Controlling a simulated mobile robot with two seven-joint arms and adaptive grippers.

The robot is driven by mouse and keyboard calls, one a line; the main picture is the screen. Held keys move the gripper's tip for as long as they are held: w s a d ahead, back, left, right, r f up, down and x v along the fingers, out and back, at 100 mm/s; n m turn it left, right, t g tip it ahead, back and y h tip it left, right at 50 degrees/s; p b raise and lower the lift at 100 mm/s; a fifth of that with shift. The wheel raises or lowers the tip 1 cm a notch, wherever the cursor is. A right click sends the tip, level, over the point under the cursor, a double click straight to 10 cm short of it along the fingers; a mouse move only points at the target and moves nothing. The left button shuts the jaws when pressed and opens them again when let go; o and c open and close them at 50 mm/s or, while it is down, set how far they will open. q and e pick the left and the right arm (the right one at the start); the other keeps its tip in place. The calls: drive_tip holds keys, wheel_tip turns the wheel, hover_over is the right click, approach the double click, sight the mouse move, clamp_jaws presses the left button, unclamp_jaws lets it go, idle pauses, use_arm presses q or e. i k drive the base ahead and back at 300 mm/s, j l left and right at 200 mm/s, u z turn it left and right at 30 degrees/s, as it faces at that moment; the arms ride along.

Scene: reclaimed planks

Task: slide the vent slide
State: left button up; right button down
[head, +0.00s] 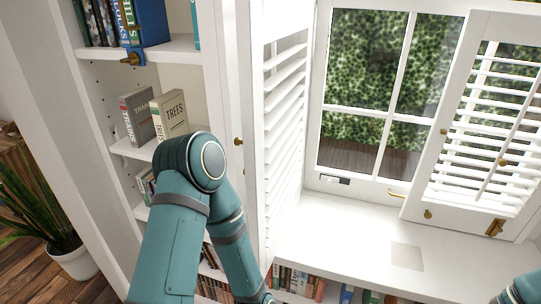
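The vent slide (334,179) looks like a small grey and black strip low on the white window frame, at the left end of the bottom rail. It is small, and I cannot tell its exact position along its track. My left arm comes in at the lower left, bends at a raised elbow and runs down out of the bottom edge. Its gripper is out of view. Only a small teal part of my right arm shows in the bottom right corner, and its gripper is also out of view. Nothing of mine touches the vent slide.
Louvred shutters stand open left (285,110) and right (490,130) of the window. A brass handle (397,194) sits on the bottom rail. The white sill (340,235) is mostly clear, with a pale square on it. Bookshelves are at left and below; a potted plant (45,215) stands at left.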

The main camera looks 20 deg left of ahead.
sight(329, 179)
drive_tip(key=j+z, duration=0.35)
drive_tip(key=j, duration=1.55)
drive_tip(key=l+u, duration=0.15)
drive_tip(key=l, duration=0.4)
drive_tip(key=k+l+u, duration=0.15)
drive_tip(key=l, duration=0.35)
drive_tip(key=l+u, duration=0.2)
drive_tip(key=l, duration=0.3)
drive_tip(key=i+l, duration=0.1)
drive_tip(key=l, duration=0.4)
drive_tip(key=i+l, duration=0.1)
drive_tip(key=l, duration=0.45)
drive_tip(key=i+l, duration=0.25)
drive_tip(key=l, duration=0.2)
